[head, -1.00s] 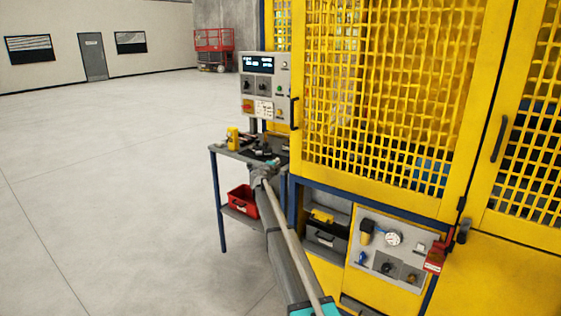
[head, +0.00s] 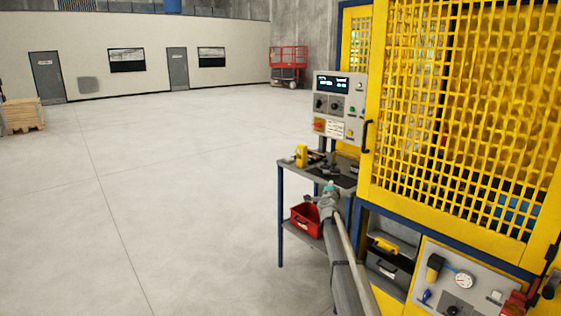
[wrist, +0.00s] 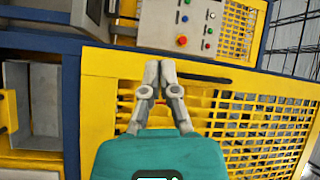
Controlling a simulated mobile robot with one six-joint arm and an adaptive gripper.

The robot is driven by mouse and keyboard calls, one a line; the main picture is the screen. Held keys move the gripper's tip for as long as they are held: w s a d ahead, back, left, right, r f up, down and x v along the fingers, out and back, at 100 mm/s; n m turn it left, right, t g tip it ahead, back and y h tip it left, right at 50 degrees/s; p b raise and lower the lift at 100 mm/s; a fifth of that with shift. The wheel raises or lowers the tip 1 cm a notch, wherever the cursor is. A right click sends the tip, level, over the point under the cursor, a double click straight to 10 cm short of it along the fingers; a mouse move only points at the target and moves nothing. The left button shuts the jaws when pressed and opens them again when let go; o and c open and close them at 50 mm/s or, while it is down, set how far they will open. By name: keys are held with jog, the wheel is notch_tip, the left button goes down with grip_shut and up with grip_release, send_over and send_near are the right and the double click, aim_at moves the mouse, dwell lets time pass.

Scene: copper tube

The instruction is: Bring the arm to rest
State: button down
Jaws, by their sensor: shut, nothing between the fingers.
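My arm reaches forward from the bottom of the head view, along the front of the yellow cage. Its far end, near the side table, is small in that view and the fingers cannot be made out there. In the wrist view my gripper (wrist: 152,77) is shut, its two grey fingertips together, with nothing held. Behind the fingers in that view are the yellow mesh guard (wrist: 235,115) and the control panel (wrist: 178,28).
A yellow mesh cage (head: 455,110) stands close on the right. The control box (head: 338,105) and a side table (head: 292,170) with small items stand by it. A red bin (head: 305,222) sits on the table's lower shelf. Open floor (head: 150,190) lies to the left.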

jog(key=s+a+f+n+g+y+p, duration=0.1)
jog(key=s+a+f+n+g+y, duration=0.3)
jog(key=s, duration=0.4)
jog(key=s+a+f+n+g+y, duration=0.1)
jog(key=s+a+f+n+y, duration=0.1)
jog(key=s+a+n, duration=0.45)
jog(key=s+a+f+n+g+y+p, duration=0.1)
jog(key=s+f+n+g+y, duration=0.25)
jog(key=s, duration=0.65)
jog(key=s+d+f+n+g+h, duration=0.1)
jog(key=s+d+f+g, duration=0.1)
jog(key=s, duration=0.8)
jog(key=s+d+f+n+g+h, duration=0.1)
jog(key=s+g, duration=0.3)
jog(key=s, duration=0.7)
jog(key=s+d+f+n+g+h+p, duration=0.1)
jog(key=s+d+f+g+h, duration=0.2)
jog(key=s, duration=0.7)
jog(key=shift+s+d+f+n+g, duration=0.15)
jog(key=shift+f+n+g, duration=0.2)
jog(key=shift+f, duration=0.2)
